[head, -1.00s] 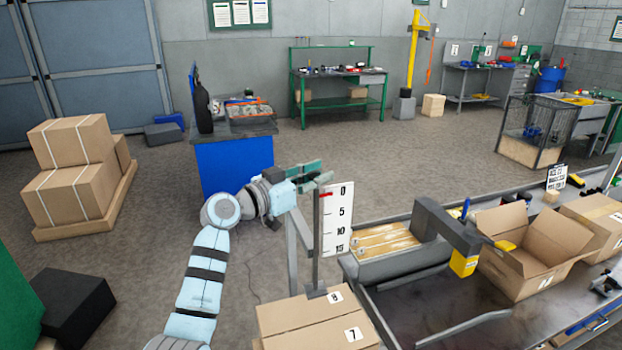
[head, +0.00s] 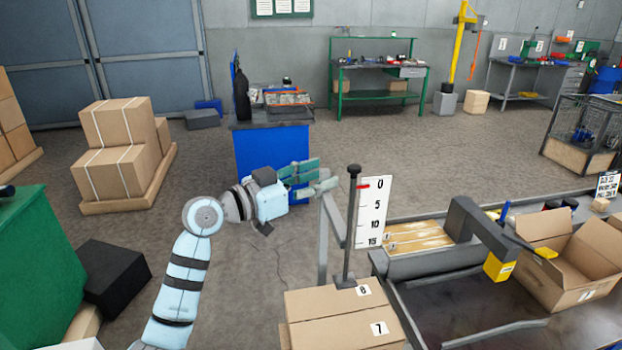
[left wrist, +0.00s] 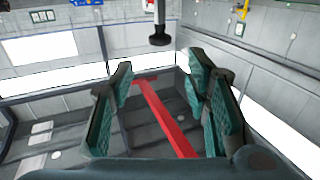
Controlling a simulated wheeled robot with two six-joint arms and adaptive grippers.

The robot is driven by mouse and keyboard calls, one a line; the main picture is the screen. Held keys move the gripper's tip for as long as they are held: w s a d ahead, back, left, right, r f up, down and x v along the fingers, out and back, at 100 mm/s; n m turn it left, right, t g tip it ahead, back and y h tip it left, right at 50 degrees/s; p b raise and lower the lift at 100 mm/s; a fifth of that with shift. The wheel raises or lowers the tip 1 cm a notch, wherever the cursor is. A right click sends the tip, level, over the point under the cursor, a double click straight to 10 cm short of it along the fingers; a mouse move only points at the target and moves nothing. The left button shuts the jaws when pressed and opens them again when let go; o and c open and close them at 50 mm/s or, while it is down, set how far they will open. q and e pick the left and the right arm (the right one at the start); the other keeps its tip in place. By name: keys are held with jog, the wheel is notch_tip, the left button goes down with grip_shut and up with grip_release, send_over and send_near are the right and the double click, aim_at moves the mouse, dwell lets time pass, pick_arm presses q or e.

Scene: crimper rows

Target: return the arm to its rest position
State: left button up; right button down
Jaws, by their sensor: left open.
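My left arm reaches up from the bottom of the head view, and its gripper (head: 322,177) has green-padded fingers. The gripper is open and empty, in the air just left of a dark upright post (head: 351,225) with a knob on top. A white scale board (head: 372,212) marked 0, 5, 10, 15 stands behind the post, with a red pointer near the 0. In the left wrist view, the open fingers (left wrist: 160,82) stand apart, and a red bar (left wrist: 165,117) shows between them beyond the tips. My right gripper is not in view.
Cardboard boxes (head: 340,325) marked 8 and 7 lie below the post. A dark arm with a yellow end (head: 498,266) overhangs the bench, near an open carton (head: 565,262). A blue cabinet (head: 270,152) stands behind my gripper.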

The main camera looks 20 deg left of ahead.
pick_arm(q)
jog(key=shift+v, duration=1.05)
jog(key=shift+d, duration=0.1)
